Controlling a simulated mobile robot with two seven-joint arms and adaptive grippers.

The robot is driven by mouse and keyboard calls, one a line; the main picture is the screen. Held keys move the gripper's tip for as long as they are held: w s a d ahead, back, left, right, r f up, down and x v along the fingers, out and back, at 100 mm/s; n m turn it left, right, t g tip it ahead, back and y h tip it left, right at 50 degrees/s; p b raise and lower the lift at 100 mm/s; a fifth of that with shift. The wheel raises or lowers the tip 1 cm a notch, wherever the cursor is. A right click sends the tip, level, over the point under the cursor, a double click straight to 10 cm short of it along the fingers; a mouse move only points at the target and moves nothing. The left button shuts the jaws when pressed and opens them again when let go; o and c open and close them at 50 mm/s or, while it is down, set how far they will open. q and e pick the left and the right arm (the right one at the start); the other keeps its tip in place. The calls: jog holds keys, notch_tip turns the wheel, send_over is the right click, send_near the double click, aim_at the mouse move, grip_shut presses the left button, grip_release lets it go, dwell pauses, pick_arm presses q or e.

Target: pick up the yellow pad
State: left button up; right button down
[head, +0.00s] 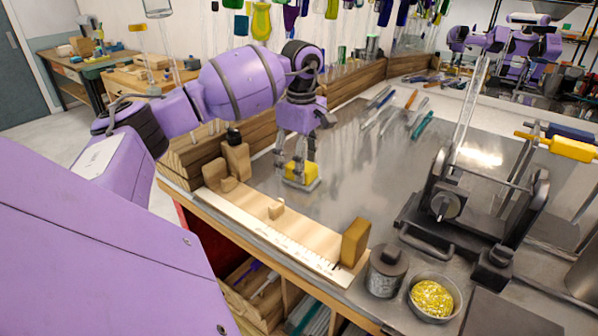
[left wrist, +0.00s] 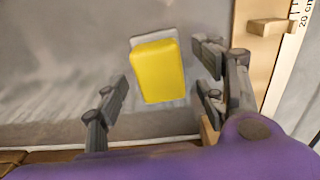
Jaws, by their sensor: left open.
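The yellow pad (head: 300,171) sits on a flat grey base on the metal table, just behind the wooden ruler board. In the left wrist view the pad (left wrist: 158,71) is a rounded yellow block, with part of its grey base (left wrist: 150,40) showing behind it. My left gripper (head: 296,163) points down over the pad, its fingers around it. In the left wrist view the left gripper (left wrist: 160,95) is open, with one finger left of the pad and the others right of it. A gap shows on both sides. My right gripper is not in view.
The wooden ruler board (head: 260,225) with upright blocks lies along the table's front edge. A dark metal fixture (head: 455,200), a lidded jar (head: 387,272) and a bowl of yellow bits (head: 434,298) stand to the right. Coloured rods (head: 420,125) lie farther back. The table's middle is clear.

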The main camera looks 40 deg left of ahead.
pick_arm(q)
jog(key=shift+f, duration=0.6)
jog(key=c, duration=1.3)
jog(key=shift+o, duration=0.2)
jog(key=shift+r, duration=0.1)
